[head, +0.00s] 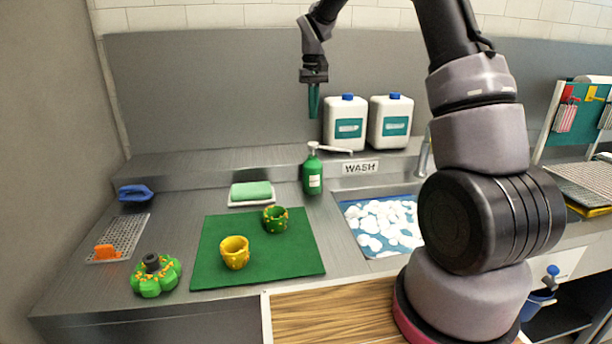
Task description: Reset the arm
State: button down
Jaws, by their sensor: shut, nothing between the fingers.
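My gripper (314,100) hangs from my raised arm above the back of the counter, pointing down. Its teal fingers are shut with nothing held. It is above the green soap bottle (313,172) in the picture and apart from it, left of the white jugs. A yellow cup (235,255) and a green cup with yellow dots (275,220) stand on the green mat (300,264). A green flower-shaped piece with orange marks and a dark knob (157,278) sits left of the mat.
Two white jugs (345,124) (390,122) stand on the back ledge. A sink with foamy water (380,225) lies right of the mat. A green sponge (251,191), a blue item (135,192) and an orange piece on a perforated tray (133,232) lie on the left counter.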

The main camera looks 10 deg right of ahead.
jog(key=s+d+r+m+t+y, duration=0.1)
jog(key=s+d+r+m+t, duration=0.2)
jog(key=s+r, duration=1.2)
jog(key=s+d+t, duration=0.1)
jog(key=s+t, duration=0.1)
jog(key=s, duration=0.7)
jog(key=s+d+m+t+y, duration=0.1)
jog(key=s+t, duration=0.1)
jog(key=s, duration=0.8)
jog(key=shift+d+f, duration=0.3)
jog(key=shift+d, duration=0.1)
